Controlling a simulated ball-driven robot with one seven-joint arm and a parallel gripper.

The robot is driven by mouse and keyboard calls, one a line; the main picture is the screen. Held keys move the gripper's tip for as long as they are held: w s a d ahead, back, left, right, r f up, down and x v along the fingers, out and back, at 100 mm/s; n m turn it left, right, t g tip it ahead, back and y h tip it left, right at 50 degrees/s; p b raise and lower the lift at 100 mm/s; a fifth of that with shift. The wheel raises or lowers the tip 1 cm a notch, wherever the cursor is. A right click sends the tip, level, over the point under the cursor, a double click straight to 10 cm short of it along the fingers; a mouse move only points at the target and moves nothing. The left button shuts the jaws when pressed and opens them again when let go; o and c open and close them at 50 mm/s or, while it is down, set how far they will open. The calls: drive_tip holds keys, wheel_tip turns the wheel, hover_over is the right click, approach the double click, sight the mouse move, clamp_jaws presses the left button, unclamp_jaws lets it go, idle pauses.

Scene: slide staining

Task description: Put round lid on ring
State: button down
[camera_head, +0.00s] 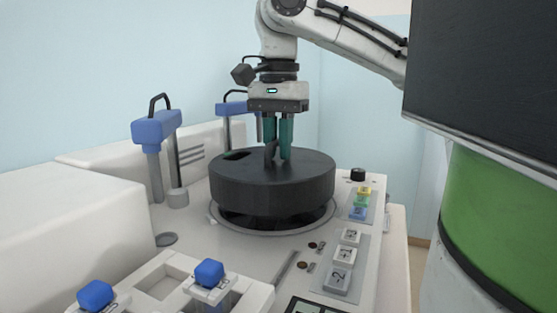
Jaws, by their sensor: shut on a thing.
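The round lid (235,182) is a wide dark grey disc with a slot near its left edge and a handle (270,154) in its middle. It looks level. My gripper (278,155) points down from above with its teal fingers shut on the handle. The ring (305,225) is a circular rim in the white machine top, directly beneath the lid. A dark band shows between lid and ring. I cannot tell whether the lid touches the ring. The lid hides the ring's far side and middle.
Two blue-topped posts (157,128) stand left of and behind the lid. Numbered keys (343,255) and coloured buttons (362,203) lie on the right panel. A white rack (160,282) with blue knobs (209,272) is in front. A black knob (357,174) stands right.

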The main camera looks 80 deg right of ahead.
sight(278, 161)
drive_tip(key=shift+f, duration=1.4)
drive_tip(key=shift+f, duration=0.1)
drive_tip(key=c, duration=1.1)
unclamp_jaws()
wheel_tip(278, 161, up, 12)
drive_tip(key=shift+s+r+p, duration=0.1)
drive_tip(key=shift+p, duration=0.95)
